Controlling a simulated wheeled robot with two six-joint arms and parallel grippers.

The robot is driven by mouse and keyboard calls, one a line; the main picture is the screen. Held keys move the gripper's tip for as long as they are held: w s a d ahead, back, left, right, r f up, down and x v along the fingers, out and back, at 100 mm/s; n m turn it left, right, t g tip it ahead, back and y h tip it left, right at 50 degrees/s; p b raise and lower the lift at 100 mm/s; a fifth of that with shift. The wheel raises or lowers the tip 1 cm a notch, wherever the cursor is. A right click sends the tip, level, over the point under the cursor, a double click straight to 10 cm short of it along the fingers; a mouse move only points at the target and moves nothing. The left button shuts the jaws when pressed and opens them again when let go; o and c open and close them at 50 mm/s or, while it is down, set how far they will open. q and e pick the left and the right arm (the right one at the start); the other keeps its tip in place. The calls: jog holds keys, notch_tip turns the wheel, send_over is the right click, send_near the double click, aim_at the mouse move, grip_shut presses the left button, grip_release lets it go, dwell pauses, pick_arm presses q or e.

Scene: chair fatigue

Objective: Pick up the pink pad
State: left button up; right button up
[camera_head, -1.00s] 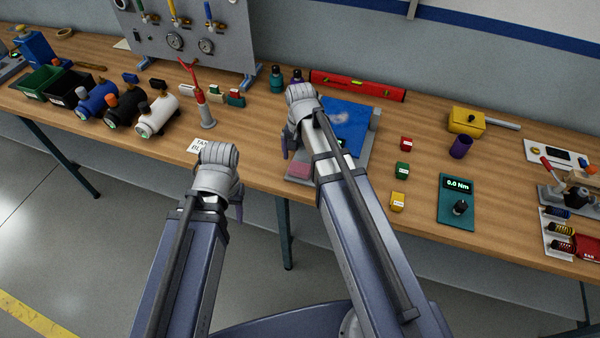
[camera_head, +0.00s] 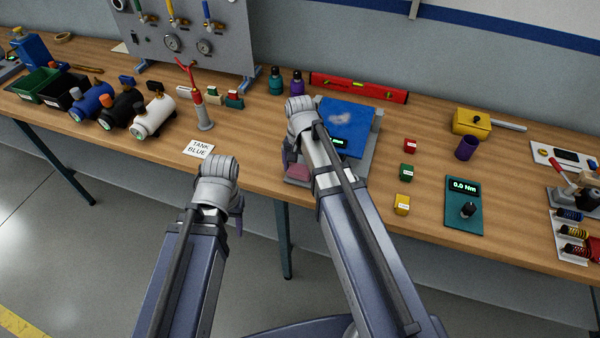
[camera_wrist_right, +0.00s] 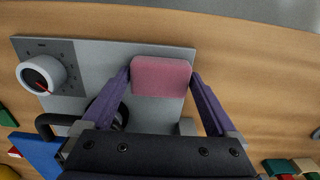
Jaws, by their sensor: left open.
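The pink pad (camera_head: 298,173) is at the front left of the grey base plate on the bench, partly beside my right arm. In the right wrist view the pink pad (camera_wrist_right: 161,76) lies between the two purple fingers of my right gripper (camera_wrist_right: 161,80). The fingertips sit against its left and right sides, with the grey plate behind it. In the head view my right gripper (camera_head: 288,165) is mostly hidden by its own wrist. My left gripper (camera_head: 238,222) is open and empty in front of the bench edge, its fingers partly hidden.
The grey plate carries a dial (camera_wrist_right: 41,74) and a blue panel (camera_head: 346,125). Red, green and yellow blocks (camera_head: 402,205) and a torque meter (camera_head: 464,205) stand to the right. A "TANK BLUE" card (camera_head: 198,148) lies to the left. Bench between card and plate is clear.

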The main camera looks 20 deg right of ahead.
aim_at(300, 168)
jog(key=c, duration=0.9)
jog(key=shift+r, duration=0.15)
notch_tip(300, 168, up, 10)
jog(key=p, duration=1)
jog(key=o, duration=0.8)
jog(key=c, duration=0.7)
